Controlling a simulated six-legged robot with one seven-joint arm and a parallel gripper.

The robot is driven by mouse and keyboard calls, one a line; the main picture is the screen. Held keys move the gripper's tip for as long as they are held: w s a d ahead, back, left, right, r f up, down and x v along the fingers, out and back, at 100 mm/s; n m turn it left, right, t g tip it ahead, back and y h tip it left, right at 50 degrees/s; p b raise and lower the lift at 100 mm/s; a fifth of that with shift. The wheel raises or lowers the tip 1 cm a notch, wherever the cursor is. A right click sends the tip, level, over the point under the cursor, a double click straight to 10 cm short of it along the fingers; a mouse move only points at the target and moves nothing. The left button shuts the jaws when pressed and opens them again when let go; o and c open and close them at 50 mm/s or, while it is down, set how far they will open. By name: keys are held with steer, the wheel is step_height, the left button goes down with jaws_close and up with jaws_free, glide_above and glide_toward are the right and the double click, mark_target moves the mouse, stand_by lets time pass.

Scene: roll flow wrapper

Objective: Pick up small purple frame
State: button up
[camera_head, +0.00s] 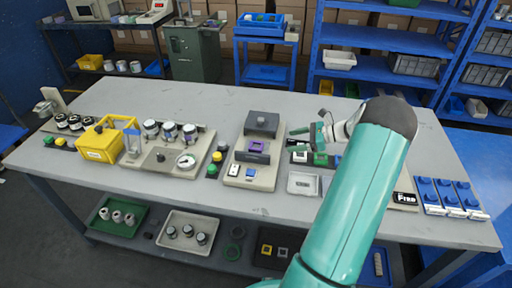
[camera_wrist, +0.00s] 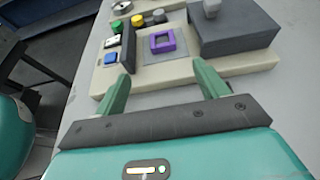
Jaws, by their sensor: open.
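The small purple frame (camera_head: 256,146) lies on the beige base plate (camera_head: 258,176) in the middle of the table, in front of a dark grey block (camera_head: 262,124). In the wrist view the purple frame (camera_wrist: 164,50) is a square ring on a grey square patch, between a dark upright plate (camera_wrist: 128,47) and the grey block (camera_wrist: 232,28). My gripper (camera_head: 293,140) is to the right of the frame in the head view. In the wrist view my gripper (camera_wrist: 160,70) is open and empty, its fingers pointing towards the frame, which lies beyond the fingertips.
A fixture with round gauges (camera_head: 170,155) and a yellow bin (camera_head: 98,143) stand further left. The table's back area is clear.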

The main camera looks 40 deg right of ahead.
glide_toward(255, 146)
steer(key=shift+w+a+f, duration=0.4)
steer(key=shift+a, duration=0.2)
steer(key=shift+x, duration=2.75)
steer(key=shift+w+d, duration=0.15)
steer(key=shift+r, duration=0.1)
steer(key=shift+c, duration=0.4)
steer(key=c, duration=1)
